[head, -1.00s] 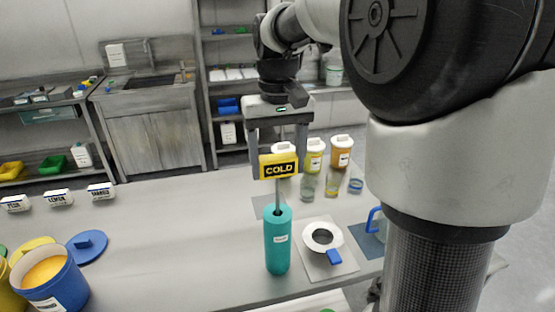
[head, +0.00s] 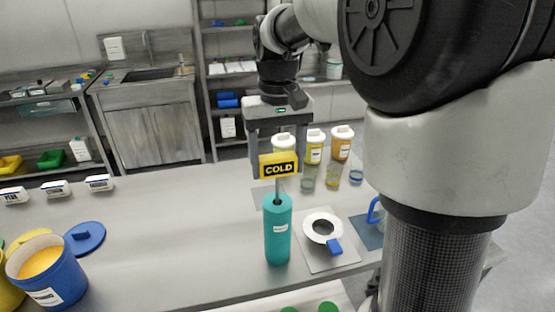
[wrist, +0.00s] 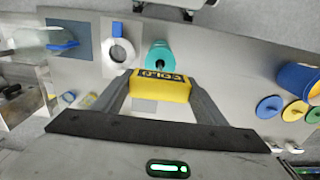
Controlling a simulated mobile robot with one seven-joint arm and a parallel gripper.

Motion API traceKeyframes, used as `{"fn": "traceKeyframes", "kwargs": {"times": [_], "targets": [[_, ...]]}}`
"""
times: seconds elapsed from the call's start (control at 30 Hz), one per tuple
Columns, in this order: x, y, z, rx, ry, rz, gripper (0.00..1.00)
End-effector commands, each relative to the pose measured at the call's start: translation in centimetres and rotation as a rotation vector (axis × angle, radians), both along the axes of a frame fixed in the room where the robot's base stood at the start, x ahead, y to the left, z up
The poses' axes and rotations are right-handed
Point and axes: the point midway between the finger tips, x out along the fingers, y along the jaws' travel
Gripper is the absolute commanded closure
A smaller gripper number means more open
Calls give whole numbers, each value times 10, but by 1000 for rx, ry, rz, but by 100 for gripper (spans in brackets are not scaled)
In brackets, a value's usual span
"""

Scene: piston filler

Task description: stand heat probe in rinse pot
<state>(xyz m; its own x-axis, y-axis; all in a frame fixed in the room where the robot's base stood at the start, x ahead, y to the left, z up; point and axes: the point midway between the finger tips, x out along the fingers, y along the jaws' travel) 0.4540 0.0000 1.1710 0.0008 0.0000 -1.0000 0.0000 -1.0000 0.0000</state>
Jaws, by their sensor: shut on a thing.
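The heat probe (head: 279,166) has a yellow block marked COLD and a thin metal rod pointing down. My gripper (head: 279,172) is shut on the yellow block, one finger on each side. The teal upright cylinder (head: 277,238), which I take for the rinse pot, stands on the table directly below. The rod's lower part is hidden at the pot's top opening and appears to be inside it; a short length shows above. The block is still above the rim. In the wrist view the probe (wrist: 160,86) sits between my fingers, with the pot (wrist: 158,54) beyond it.
A white ring with a blue handle (head: 322,228) lies on a grey mat right of the pot. Several lidded jars (head: 314,147) and small glasses stand behind. A blue bucket (head: 57,284) and blue lid (head: 85,237) are at left. The table between is clear.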

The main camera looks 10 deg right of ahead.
Motion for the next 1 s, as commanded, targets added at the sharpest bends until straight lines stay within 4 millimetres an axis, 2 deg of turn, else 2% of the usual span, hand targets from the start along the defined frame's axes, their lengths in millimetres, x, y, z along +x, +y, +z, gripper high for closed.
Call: {"fn": "traceKeyframes", "kwargs": {"times": [1.0], "targets": [[0, 0, -53, 0, 1, 0, 57]]}}
